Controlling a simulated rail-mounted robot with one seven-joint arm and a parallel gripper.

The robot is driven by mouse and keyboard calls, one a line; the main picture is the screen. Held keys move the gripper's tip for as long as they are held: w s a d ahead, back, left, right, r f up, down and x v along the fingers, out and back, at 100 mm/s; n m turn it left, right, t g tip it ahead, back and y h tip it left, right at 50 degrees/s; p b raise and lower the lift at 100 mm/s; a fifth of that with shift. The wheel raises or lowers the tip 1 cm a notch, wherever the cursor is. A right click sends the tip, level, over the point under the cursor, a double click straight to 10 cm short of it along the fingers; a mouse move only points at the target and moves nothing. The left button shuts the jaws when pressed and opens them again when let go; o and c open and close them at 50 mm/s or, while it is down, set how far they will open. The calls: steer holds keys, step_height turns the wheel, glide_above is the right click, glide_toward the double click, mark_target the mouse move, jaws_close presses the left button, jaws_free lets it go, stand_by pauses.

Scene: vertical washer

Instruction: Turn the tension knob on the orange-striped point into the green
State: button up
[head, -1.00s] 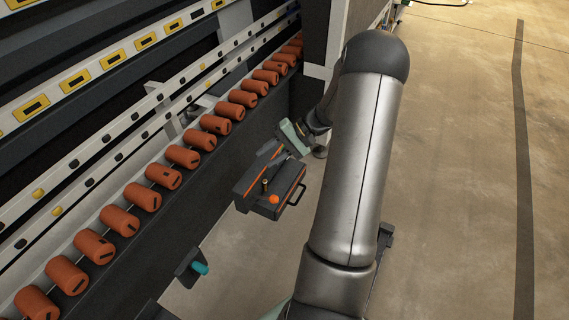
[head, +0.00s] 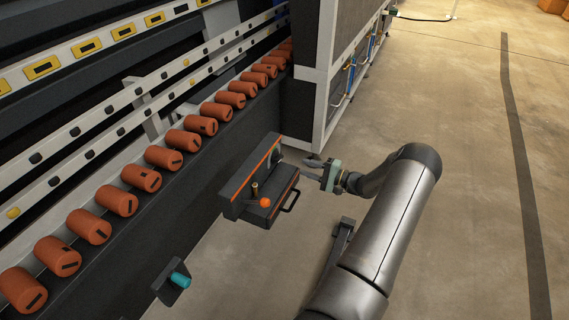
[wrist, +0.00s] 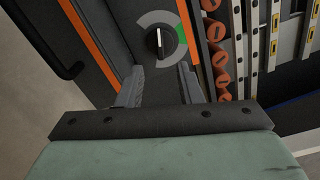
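The orange-striped point (head: 240,190) is a dark box on the machine's side in the head view. In the wrist view it is a dark panel with orange stripes (wrist: 92,35). The tension knob (wrist: 159,42) is black with a white mark pointing roughly up in the picture. A grey ring surrounds it, with a green section (wrist: 182,42) on its right; the mark is outside the green. My gripper (wrist: 160,70) is open, its fingertips just short of the knob, on either side of its line. In the head view my gripper (head: 312,170) is right of the box.
A black handle (head: 291,200) and an orange ball (head: 265,202) stick out from the box. A teal knob on a bracket (head: 180,280) is at lower left. Orange rollers (head: 160,157) line the machine. The floor at right is clear.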

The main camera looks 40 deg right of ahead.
mark_target(281, 159)
steer(key=b+x, duration=0.1)
steer(key=x, duration=0.8)
steer(key=shift+w+a+b, duration=0.1)
steer(key=shift+w+b, duration=0.15)
steer(key=shift+b, duration=0.1)
jaws_close()
